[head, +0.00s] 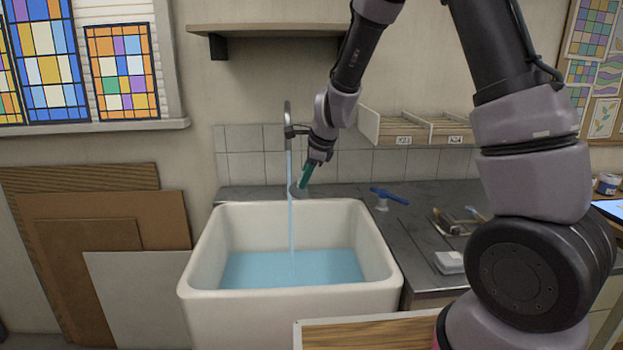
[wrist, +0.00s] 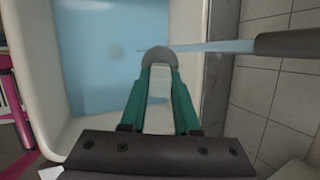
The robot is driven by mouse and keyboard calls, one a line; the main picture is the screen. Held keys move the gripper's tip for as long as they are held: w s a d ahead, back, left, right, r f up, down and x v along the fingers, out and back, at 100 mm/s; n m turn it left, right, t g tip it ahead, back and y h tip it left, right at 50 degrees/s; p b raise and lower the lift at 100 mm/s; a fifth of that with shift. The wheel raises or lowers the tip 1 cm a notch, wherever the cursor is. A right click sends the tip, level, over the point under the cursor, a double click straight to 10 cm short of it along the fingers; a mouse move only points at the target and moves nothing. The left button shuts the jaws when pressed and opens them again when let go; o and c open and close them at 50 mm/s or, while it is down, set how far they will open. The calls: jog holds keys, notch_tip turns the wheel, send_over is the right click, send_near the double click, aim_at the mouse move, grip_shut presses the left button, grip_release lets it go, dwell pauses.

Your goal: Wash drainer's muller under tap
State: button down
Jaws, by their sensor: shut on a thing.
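My gripper (head: 303,179) has green fingers and is shut on the muller (head: 297,190), a grey round-ended piece. It holds the muller tilted above the back of the white sink (head: 192,277). In the wrist view the muller (wrist: 158,58) shows at the fingertips (wrist: 160,85), with a pale part between the fingers. The tap (head: 288,115) is running. Its thin stream (head: 291,225) falls into blue water in the sink, passing at the muller's left edge in the head view. The tap spout (wrist: 290,42) also shows in the wrist view. Whether the stream touches the muller is unclear.
A dark counter (head: 400,225) lies right of the sink, with a blue-topped tool (head: 388,197) and other small tools (head: 455,220). Labelled bins (head: 405,130) and a shelf (head: 265,30) are on the wall. Boards (head: 90,225) lean at the left.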

aim_at(295, 184)
jog(key=shift+w+a+f, duration=0.25)
jog(key=shift+w+a, duration=0.45)
jog(key=shift+w, duration=0.25)
jog(key=shift+w+a+f, duration=0.2)
jog(key=shift+w+a, duration=0.45)
jog(key=shift+w, duration=0.25)
jog(key=shift+w+d, duration=0.1)
jog(key=shift+d, duration=0.05)
jog(key=shift+w+d, duration=0.25)
jog(key=shift+d, duration=0.05)
jog(key=shift+a, duration=0.1)
jog(key=shift+s+a, duration=0.35)
jog(key=shift+w+d, duration=0.1)
jog(key=shift+d, duration=0.05)
jog(key=shift+w+d, duration=0.25)
jog(key=shift+d, duration=0.05)
